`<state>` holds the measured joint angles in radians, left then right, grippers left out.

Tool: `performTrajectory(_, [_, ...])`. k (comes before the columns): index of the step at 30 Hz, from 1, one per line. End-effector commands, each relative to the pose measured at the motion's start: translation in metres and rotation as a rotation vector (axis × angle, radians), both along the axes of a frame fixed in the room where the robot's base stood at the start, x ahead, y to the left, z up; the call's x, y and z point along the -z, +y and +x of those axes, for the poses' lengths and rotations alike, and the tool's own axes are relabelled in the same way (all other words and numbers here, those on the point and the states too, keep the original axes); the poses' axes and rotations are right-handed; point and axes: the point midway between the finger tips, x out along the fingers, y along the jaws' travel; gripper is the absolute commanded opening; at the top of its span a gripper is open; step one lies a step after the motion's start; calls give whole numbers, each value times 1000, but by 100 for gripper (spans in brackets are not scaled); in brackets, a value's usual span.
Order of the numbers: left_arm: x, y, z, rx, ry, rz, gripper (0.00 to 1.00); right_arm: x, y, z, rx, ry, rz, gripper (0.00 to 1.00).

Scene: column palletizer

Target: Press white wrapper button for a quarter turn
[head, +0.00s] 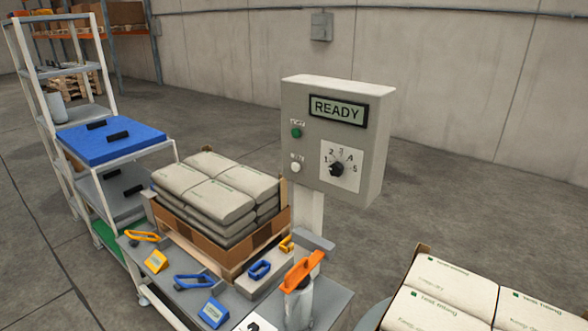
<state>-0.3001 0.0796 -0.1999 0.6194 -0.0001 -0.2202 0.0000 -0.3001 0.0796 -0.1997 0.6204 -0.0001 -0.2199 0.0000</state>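The white button (296,167) is on the front of a grey control box (300,105), at its lower left. It looks round and stands clear, with nothing touching it. A green button (297,132) sits above it. A display (338,110) at the top of the box reads READY. To the right of the white button is a black rotary knob (337,169) on a white dial plate with numbers; its exact setting is hard to read. Neither of my grippers shows in the head view.
Stacked bags (215,187) fill a brown carton left of the box's post. A grey bench (165,275) in front holds blue, yellow and orange tools. More bags (440,290) stand at lower right. A blue-topped rack (105,145) stands left. Space before the buttons is clear.

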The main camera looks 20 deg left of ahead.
Motion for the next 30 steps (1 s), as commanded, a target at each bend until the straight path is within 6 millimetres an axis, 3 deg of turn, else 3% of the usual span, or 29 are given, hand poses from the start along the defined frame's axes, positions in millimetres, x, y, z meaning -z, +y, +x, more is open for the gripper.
performTrajectory(1, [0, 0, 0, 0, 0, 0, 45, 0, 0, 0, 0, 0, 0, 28])
performTrajectory(8, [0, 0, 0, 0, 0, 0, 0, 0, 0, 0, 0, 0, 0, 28])
performTrajectory(30, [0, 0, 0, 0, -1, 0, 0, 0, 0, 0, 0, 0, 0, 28])
